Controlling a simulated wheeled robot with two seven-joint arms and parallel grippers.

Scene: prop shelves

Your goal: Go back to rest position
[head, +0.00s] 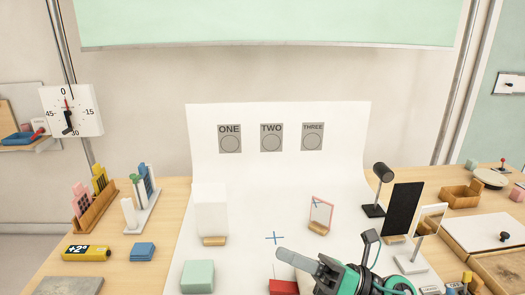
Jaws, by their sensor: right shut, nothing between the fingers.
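My right gripper (285,255) reaches in from the bottom right, low over the white sheet (250,265). Its grey fingers are together and hold nothing, pointing left. A red block (283,287) shows just below the fingers at the bottom edge, partly cut off; I cannot tell whether they touch. My left gripper is not in view.
A mint block (198,275), white panel (212,208) and small pink frame (321,212) stand on the sheet. A black lamp (381,180), black panel (403,209) and mirror (429,222) stand close to my right arm. Card racks (97,212) stand left. The sheet's middle is mostly clear.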

